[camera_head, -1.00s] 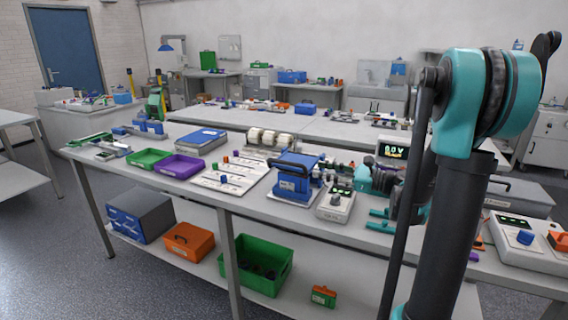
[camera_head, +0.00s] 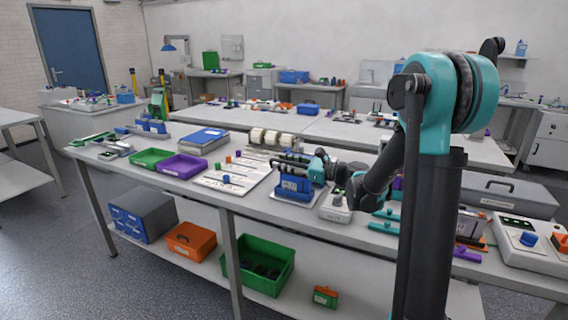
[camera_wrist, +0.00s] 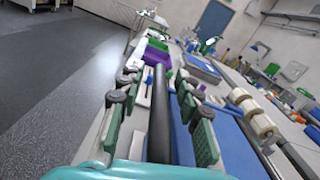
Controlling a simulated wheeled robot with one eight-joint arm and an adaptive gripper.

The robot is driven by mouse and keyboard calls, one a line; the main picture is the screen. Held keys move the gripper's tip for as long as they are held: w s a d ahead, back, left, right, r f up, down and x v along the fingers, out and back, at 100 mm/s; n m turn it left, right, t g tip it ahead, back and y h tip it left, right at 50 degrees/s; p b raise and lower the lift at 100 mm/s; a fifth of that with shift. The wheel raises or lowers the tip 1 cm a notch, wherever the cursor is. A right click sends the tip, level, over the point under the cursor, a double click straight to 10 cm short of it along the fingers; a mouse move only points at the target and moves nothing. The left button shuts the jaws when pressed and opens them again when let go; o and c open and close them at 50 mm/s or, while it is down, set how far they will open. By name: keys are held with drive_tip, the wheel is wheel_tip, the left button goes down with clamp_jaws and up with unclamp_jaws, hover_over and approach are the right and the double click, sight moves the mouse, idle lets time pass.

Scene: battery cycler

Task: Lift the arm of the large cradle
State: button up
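The large cradle (camera_head: 293,188) is a blue block with a handle-like arm, standing on the near bench in the head view. My gripper (camera_head: 290,160) reaches in from the right over its top and hides part of the arm. In the wrist view, my gripper's two green-padded fingers (camera_wrist: 157,85) are spread apart. A black bar (camera_wrist: 160,110), seemingly the cradle's arm, lies lengthwise between them, with gaps on both sides. Contact cannot be told. Blue cradle surface (camera_wrist: 232,145) shows at the lower right.
A tester box (camera_head: 335,205) stands close right of the cradle. White spools (camera_head: 270,137) stand behind it. A pale board with small parts (camera_head: 225,178) and a purple tray (camera_head: 180,166) lie to the left.

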clamp_jaws()
idle(0.4)
